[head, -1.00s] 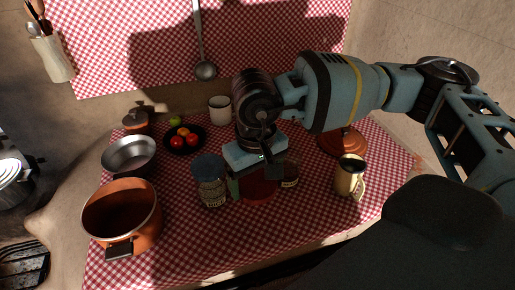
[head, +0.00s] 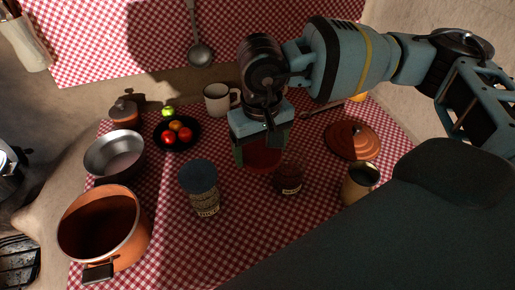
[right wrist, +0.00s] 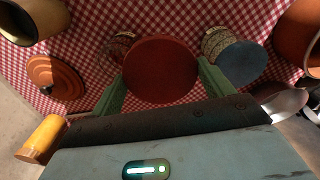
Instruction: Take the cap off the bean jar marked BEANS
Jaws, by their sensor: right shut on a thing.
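My right gripper (head: 262,158) is shut on a round red cap (head: 264,154), which it holds above the cloth. In the right wrist view the red cap (right wrist: 161,70) sits between the two green fingers, and I see no jar attached to it. A glass jar with dark red contents (head: 288,180) stands just right of the cap and apart from it; its top looks uncapped. It also shows behind the cap in the right wrist view (right wrist: 118,45). A second jar (head: 206,203) with a blue cap (head: 198,175) stands to the left. Neither label is readable. My left gripper is not in view.
An orange pot (head: 108,225), a metal bowl (head: 115,154) and a black plate of fruit (head: 176,134) stand left. A white mug (head: 217,98) stands behind. An orange lid (head: 351,140) and a beige jug (head: 360,183) are at right. Cloth in front of the jars is clear.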

